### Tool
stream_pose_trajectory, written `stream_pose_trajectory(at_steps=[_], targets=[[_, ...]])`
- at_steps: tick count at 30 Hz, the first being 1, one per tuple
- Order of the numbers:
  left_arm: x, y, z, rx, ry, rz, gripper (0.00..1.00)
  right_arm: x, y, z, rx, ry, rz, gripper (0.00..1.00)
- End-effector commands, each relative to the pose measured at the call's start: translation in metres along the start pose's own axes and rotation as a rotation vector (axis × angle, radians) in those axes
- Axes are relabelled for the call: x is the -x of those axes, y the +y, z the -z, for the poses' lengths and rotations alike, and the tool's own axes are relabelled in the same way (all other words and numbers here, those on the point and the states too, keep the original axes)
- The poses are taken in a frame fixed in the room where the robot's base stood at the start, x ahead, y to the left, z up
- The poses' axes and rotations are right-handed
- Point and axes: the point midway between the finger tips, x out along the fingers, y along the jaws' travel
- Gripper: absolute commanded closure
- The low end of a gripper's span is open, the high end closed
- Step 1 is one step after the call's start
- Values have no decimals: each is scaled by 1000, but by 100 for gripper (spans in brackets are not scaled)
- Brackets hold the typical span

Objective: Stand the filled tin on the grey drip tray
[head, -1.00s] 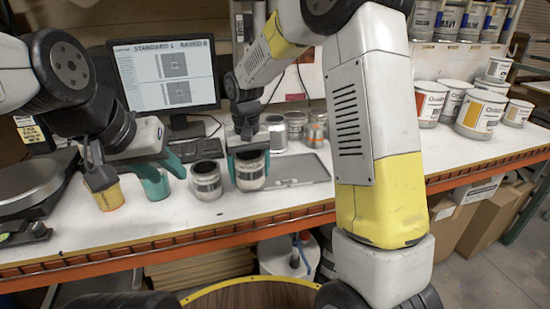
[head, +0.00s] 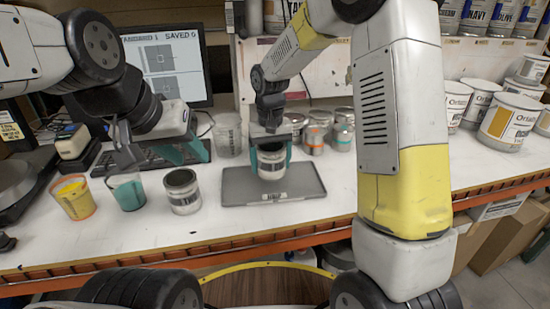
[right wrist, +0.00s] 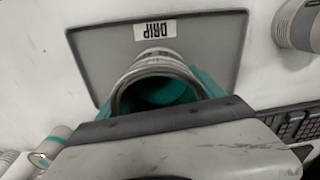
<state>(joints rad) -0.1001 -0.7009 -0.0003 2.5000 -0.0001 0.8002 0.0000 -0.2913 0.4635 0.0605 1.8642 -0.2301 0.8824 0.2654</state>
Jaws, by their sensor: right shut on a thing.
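The tin (head: 272,162), silver with a pale label band, is upright between the teal fingers of my right gripper (head: 271,156). In the right wrist view the tin (right wrist: 155,62) shows its open rim with teal inside. The grey drip tray (head: 236,188) lies flat on the bench below it, its DRIP label also showing in the right wrist view. The tin is over the tray's middle; whether its base touches the tray I cannot tell. My left gripper (head: 165,158) hangs above the bench behind the cups, apart from them; its finger gap is unclear.
Another open tin (head: 182,190) stands left of the tray. A teal cup (head: 128,192) and a yellow-orange cup (head: 74,198) are further left. A clear jug (head: 227,135) and several small tins (head: 314,138) stand behind the tray. A monitor (head: 170,62) and keyboard are behind the cups.

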Motion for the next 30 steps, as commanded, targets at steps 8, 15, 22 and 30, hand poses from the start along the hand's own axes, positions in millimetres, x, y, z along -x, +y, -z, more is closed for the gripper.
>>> stream_pose_trajectory(at_steps=[8,15,22,30], targets=[[0,0,0,0,0,0,64,-33,-5,2,2,-1,-1,72],[0,0,0,0,-1,0,64,-35,-6,3,1,1,-1,72],[0,0,0,0,-1,0,64,-38,-6,2,1,0,-1,13],[0,0,0,0,-1,0,64,-38,-6,3,1,0,-1,1]])
